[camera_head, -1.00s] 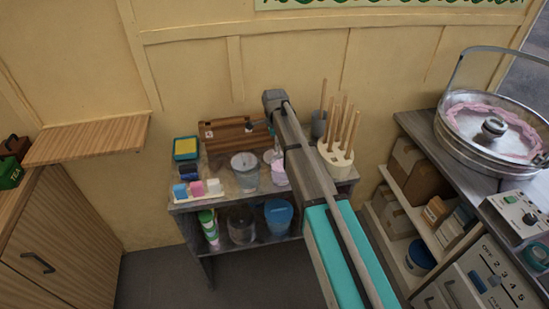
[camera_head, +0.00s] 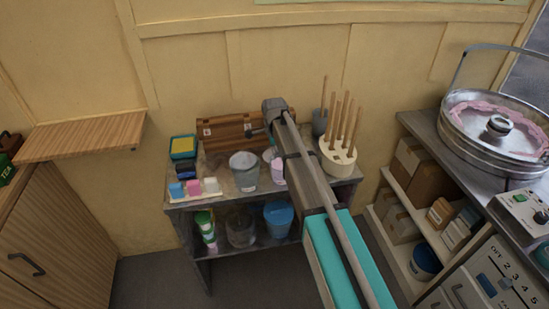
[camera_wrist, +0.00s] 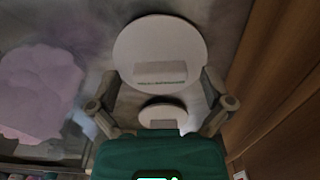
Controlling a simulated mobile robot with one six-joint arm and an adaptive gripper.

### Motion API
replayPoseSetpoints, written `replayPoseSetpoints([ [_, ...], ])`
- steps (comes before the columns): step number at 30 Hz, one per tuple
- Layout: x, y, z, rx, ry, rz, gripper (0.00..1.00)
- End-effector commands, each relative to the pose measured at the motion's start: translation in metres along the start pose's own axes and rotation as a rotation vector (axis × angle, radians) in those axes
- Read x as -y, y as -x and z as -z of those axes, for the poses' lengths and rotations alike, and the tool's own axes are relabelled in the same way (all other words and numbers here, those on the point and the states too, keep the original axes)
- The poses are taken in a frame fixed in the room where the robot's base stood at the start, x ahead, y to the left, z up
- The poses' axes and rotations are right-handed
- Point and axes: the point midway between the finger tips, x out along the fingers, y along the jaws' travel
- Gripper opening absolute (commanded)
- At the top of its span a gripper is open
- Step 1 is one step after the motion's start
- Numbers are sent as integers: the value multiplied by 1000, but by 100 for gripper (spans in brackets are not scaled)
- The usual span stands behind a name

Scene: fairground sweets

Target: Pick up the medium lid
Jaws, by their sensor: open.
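Two round white lids with raised rectangular grips lie on a grey surface in the wrist view. The larger lid (camera_wrist: 160,48) is ahead of my fingertips. The smaller lid (camera_wrist: 163,114) lies nearer, between my fingers in the picture and partly covered by my gripper's body. I cannot tell for certain which is the medium lid. My gripper (camera_wrist: 160,86) is open and empty, its fingers spread to both sides below the larger lid. In the head view my arm hides most of this spot, and the fingers do not show there.
A wooden box (camera_head: 222,130) stands at the back of the grey cart, with a clear tub (camera_head: 244,174) in front. A cream block with several sticks (camera_head: 337,160) stands right of my arm. Pink fluff (camera_wrist: 38,90) lies left of my gripper. The candyfloss machine (camera_head: 480,135) is far right.

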Motion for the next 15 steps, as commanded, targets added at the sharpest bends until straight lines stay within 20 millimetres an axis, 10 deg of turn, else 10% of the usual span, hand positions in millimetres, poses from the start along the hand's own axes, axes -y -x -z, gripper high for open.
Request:
replayPoseSetpoints([
  [15, 0, 0, 1, 0, -1, 0, 89],
])
